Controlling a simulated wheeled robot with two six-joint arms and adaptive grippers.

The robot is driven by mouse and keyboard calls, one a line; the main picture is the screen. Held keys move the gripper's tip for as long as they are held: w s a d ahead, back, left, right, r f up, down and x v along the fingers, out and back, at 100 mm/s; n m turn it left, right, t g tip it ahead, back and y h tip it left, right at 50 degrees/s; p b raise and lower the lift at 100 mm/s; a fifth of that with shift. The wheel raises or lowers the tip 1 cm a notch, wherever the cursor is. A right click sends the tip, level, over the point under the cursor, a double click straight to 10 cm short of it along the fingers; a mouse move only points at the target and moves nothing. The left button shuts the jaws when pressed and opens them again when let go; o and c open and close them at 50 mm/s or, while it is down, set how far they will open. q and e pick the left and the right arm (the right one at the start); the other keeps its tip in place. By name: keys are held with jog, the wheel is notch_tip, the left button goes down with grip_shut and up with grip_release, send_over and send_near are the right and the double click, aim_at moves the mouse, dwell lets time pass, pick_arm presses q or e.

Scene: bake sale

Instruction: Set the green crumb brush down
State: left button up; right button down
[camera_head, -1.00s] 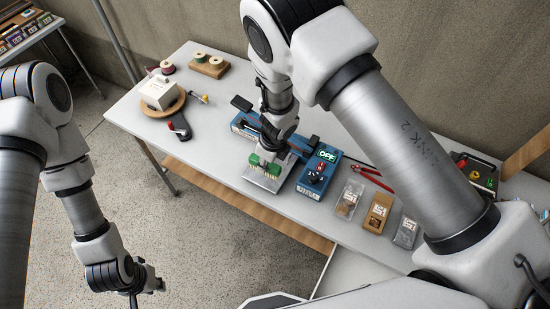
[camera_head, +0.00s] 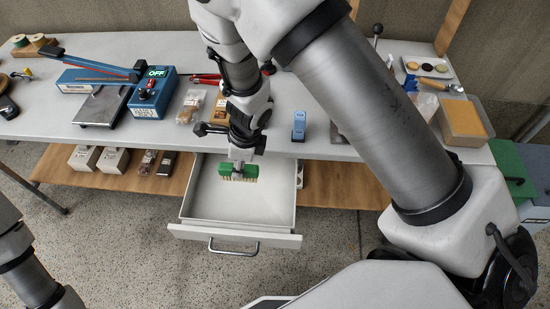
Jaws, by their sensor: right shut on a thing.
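The green crumb brush (camera_head: 238,172) has a green block and pale bristles pointing down. My right gripper (camera_head: 240,159) is shut on it from above. The brush is over the back part of an open, empty-looking drawer (camera_head: 275,203) under the table. I cannot tell whether the bristles touch the drawer floor. Only part of my left arm shows at the lower left, and its gripper is out of the frame.
A blue sealer (camera_head: 150,97) marked OFF stands on the white table (camera_head: 330,60). Small packs (camera_head: 190,106) and a blue-white block (camera_head: 299,126) are near its front edge. Several boxes (camera_head: 113,160) sit on the wooden shelf left of the drawer (camera_head: 235,237).

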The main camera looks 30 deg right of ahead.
jog(key=b+x, duration=0.1)
jog(key=x, duration=0.2)
jog(key=d+b+x, duration=0.1)
jog(key=x, duration=0.2)
jog(key=s+b+x, duration=0.1)
jog(key=x, duration=0.2)
jog(key=shift+d+f, duration=0.25)
jog(key=shift+f, duration=0.15)
jog(key=shift+f+b, duration=0.3)
jog(key=shift+f, duration=0.05)
jog(key=shift+w, duration=0.15)
jog(key=shift+a, duration=0.1)
jog(key=shift+f, duration=0.15)
jog(key=c, duration=0.9)
grip_release()
jog(key=shift+c, duration=0.2)
